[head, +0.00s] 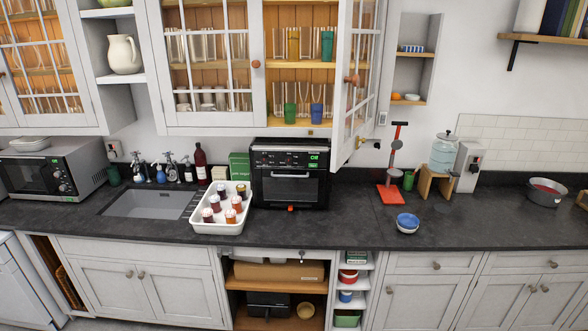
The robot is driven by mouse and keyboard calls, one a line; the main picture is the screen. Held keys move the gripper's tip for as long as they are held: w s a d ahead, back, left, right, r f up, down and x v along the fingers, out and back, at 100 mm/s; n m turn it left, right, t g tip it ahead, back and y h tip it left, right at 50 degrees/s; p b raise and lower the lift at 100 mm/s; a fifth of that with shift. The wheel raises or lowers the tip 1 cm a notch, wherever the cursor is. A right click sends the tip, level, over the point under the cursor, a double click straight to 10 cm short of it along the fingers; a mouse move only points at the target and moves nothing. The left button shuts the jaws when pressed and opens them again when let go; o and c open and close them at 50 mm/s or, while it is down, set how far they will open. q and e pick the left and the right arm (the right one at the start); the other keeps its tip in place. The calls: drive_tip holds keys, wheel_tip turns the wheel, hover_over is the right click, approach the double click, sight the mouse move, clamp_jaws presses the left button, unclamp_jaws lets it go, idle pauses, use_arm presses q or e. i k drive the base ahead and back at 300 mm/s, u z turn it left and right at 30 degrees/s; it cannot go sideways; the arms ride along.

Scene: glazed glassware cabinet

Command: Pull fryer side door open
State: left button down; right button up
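A black oven-style fryer (291,158) stands on the dark counter below the glazed wall cabinet. It has knobs and a lit green display along its top, and a front door with a window and a horizontal handle (292,176); this front door looks shut. A small red part shows at its foot. Above it, a glazed cabinet door (355,82) with a round wooden knob (352,79) stands swung open toward me, showing glasses inside. The glazed door to its left (208,62) is shut. Neither of my grippers is in view.
A white tray (222,228) of several small jars sits left of the fryer, near a sink (150,204). The counter directly right of the fryer is clear.

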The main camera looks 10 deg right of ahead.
sight(342, 149)
drive_tip(key=u, duration=0.15)
drive_tip(key=i, duration=1.5)
drive_tip(key=z, duration=0.8)
